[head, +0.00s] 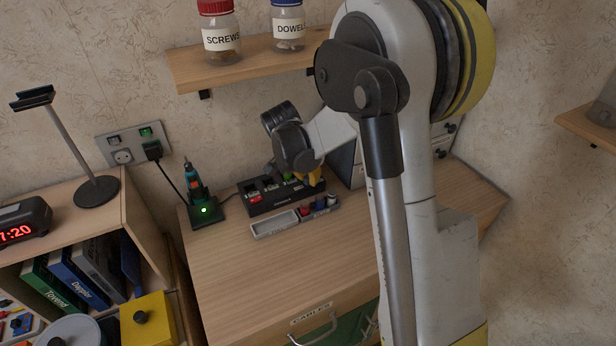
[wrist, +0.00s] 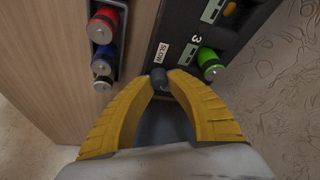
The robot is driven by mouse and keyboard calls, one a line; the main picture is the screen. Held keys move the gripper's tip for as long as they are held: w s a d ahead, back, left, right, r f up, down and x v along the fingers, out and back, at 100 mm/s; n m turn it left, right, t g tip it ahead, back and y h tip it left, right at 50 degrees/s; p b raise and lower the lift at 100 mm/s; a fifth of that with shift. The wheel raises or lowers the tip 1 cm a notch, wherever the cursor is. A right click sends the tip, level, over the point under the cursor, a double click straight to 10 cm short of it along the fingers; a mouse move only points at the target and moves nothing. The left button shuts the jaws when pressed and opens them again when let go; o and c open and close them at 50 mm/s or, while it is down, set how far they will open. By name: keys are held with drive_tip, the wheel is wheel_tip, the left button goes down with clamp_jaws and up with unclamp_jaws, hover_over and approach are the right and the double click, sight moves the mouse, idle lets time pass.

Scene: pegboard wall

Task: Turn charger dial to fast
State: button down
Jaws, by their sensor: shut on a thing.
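The black charger (head: 262,206) sits on the wooden cabinet top near the wall. In the wrist view the charger (wrist: 185,22) fills the upper right, with a white SLOW label (wrist: 162,52) and a green battery (wrist: 209,63). The dark charger dial (wrist: 158,76) is just below that label, between the yellow fingertips of my gripper (wrist: 159,83). My gripper is shut on the dial. In the head view my gripper (head: 316,178) is at the right end of the charger, and my wrist hides part of it. The dial's pointer and any fast label cannot be made out.
A grey tray (head: 275,227) with red and blue batteries lies in front of the charger. A screwdriver stands in a dock (head: 207,212) with a green light to its left. A shelf (head: 235,66) with jars hangs above. The cabinet's front top is clear.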

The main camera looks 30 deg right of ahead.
sight(302, 189)
drive_tip(key=c, duration=1.3)
unclamp_jaws()
drive_tip(key=shift+o, duration=0.2)
drive_tip(key=shift+r, duration=0.1)
drive_tip(key=v, duration=0.7)
drive_tip(key=shift+a+r, duration=0.1)
drive_tip(key=shift+r, duration=0.05)
